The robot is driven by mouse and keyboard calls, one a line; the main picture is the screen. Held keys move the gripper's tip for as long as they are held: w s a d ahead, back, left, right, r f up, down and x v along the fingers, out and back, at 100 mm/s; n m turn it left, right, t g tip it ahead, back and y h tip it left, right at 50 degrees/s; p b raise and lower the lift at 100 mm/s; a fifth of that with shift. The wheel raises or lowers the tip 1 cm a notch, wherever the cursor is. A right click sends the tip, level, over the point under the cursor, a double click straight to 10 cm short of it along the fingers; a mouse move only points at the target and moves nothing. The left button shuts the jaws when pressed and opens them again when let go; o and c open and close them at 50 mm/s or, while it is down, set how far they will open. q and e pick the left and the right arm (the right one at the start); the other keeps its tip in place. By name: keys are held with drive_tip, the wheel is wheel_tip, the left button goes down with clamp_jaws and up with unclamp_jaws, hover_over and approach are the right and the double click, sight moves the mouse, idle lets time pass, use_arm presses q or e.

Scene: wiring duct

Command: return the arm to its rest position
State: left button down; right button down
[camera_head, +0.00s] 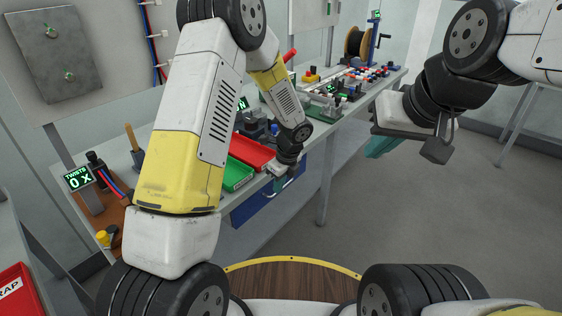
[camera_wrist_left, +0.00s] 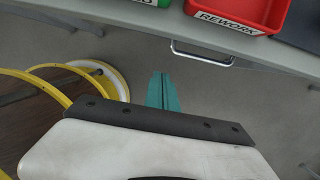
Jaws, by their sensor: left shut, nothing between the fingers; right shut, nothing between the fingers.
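My left arm reaches in from the left, across the front of the workbench. My left gripper (camera_head: 278,187) hangs at the bench's front edge, near the red bin, with teal fingers. In the left wrist view its teal fingers (camera_wrist_left: 162,92) are together with nothing between them, over the grey floor and apart from the bench. My right gripper (camera_head: 380,147) is at the right, over open floor; its teal fingers are partly hidden behind the wrist, and I see nothing held.
The workbench (camera_head: 230,222) carries a red bin (camera_head: 250,151), a green bin (camera_head: 238,176) and several small parts. In the left wrist view the REWORK bin (camera_wrist_left: 240,12) and a drawer handle (camera_wrist_left: 203,55) are close to the fingers. The floor (camera_head: 410,220) at right is clear.

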use_arm(q)
drive_tip(key=s+a+r+n+t+h, duration=0.1)
drive_tip(key=s+a+r+n, duration=0.25)
drive_tip(key=r, duration=0.35)
drive_tip(key=s+a+r+n, duration=0.2)
drive_tip(key=r+n, duration=0.3)
drive_tip(key=r, duration=0.2)
drive_tip(key=s+a+r+n+t+h, duration=0.1)
drive_tip(key=s+a+r+n, duration=0.2)
drive_tip(key=r, duration=0.4)
drive_tip(key=s+r+n+t+h, duration=0.1)
drive_tip(key=s+r+n, duration=0.4)
drive_tip(key=s, duration=0.3)
drive_tip(key=s+r+n+t+h, duration=0.1)
drive_tip(key=s+r+n, duration=0.4)
drive_tip(key=s+n, duration=0.3)
drive_tip(key=shift+a+r+t, duration=0.3)
drive_tip(key=shift+a, duration=0.15)
